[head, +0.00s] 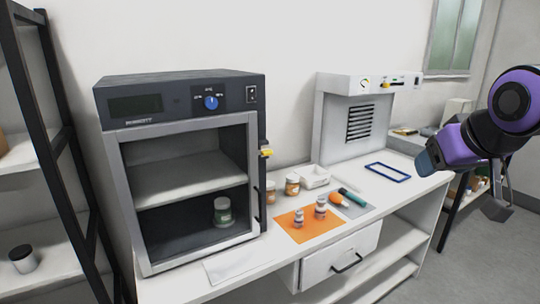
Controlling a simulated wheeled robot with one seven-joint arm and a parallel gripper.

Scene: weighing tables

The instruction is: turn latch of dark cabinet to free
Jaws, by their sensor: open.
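The dark cabinet (180,92) stands on the left part of the white table. A small yellow latch (266,152) sits on the cabinet's right edge, above a slim black door handle (257,203). The latch is too small to tell its exact turn. My gripper (496,208) hangs at the far right, past the table's right end and well away from the latch. It is open and holds nothing that I can see.
An orange mat (290,234) with small bottles, brown jars (292,185), a white tray (317,174) and a teal-handled tool (352,196) lie right of the cabinet. A white vented unit (330,122) and blue frame (388,172) stand farther right. A black rack (45,150) stands left.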

